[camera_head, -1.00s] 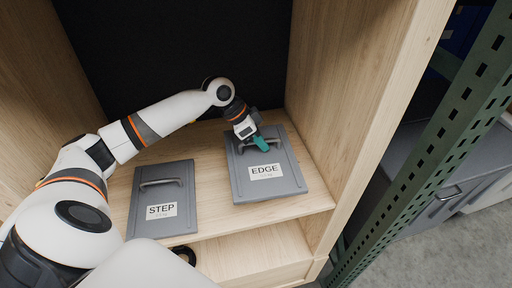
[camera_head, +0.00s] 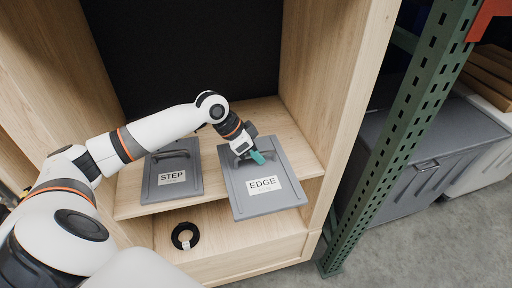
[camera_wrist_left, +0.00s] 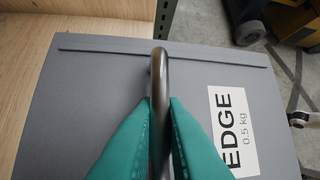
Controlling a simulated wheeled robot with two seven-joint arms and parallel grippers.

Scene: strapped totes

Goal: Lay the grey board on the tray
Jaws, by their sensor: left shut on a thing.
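The grey board labelled EDGE (camera_head: 240,190) is a flat panel with a bar handle near its far side. My left gripper (camera_head: 257,156) is shut on that handle; in the left wrist view its teal fingers (camera_wrist_left: 160,105) pinch the metal handle (camera_wrist_left: 159,75) from both sides. The board's near part sticks out past the front edge of the wooden shelf. I cannot tell whether it is clear of the shelf or touches it. A second grey board, labelled STEP (camera_head: 157,190), lies flat on the shelf to the left. No tray is visible. My right gripper is out of view.
The wooden shelf (camera_head: 135,208) stands between cabinet side walls, with the right wall (camera_head: 322,90) close to the EDGE board. A black ring (camera_head: 185,236) lies on the lower level. A green perforated post (camera_head: 405,120) and grey bins (camera_head: 425,165) are at the right.

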